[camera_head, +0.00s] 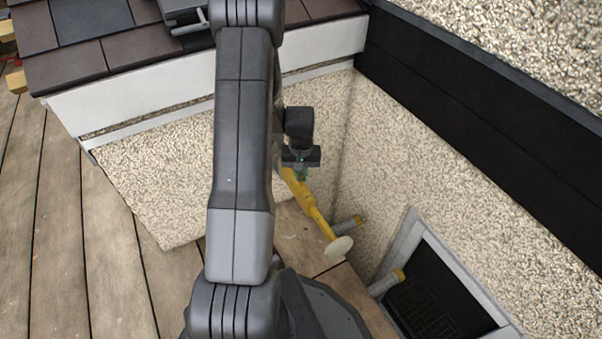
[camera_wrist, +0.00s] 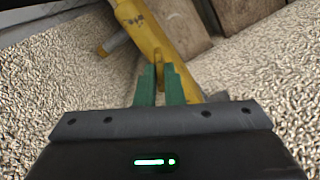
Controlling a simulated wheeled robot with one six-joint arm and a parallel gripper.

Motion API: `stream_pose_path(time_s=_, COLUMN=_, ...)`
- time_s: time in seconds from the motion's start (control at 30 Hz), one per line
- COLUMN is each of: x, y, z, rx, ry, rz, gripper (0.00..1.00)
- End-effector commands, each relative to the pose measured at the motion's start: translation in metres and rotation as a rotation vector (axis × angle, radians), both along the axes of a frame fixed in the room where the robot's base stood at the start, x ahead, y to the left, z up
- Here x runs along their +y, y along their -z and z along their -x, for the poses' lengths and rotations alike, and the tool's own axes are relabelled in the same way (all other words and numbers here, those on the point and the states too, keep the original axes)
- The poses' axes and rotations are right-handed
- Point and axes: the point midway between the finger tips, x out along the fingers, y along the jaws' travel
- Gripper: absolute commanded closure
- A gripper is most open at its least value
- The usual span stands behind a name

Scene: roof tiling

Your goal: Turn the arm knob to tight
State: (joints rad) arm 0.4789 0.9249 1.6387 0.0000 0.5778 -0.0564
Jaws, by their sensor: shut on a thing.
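A yellow arm (camera_head: 311,203) with a pale round disc (camera_head: 338,246) at its lower end slants down to the right in the head view. It also shows in the wrist view (camera_wrist: 146,33), running from top left to lower right. My gripper (camera_wrist: 160,70) has green fingers that sit close together against the yellow arm. It is shut on a small part there, taken to be the knob, mostly hidden between the fingertips. In the head view my gripper (camera_head: 300,170) is small and partly hidden behind my own arm. The knob's marking cannot be read.
Pebble-dashed walls (camera_head: 400,165) meet in a corner behind the yellow arm. Grey tubes with yellow collars (camera_head: 386,283) stick out near a dark framed window (camera_head: 435,300). Wooden planks (camera_head: 110,260) form the floor. Roof tiles (camera_head: 85,55) lie at top left above a white board (camera_head: 150,92).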

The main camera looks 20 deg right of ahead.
Motion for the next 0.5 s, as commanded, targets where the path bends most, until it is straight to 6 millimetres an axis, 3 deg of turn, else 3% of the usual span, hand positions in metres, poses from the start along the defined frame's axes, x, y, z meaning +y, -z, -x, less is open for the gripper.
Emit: stream_pose_path(time_s=0.5, x=0.0, y=-0.001, z=0.0001, rx=0.001, ry=0.449, rz=0.0, gripper=1.0)
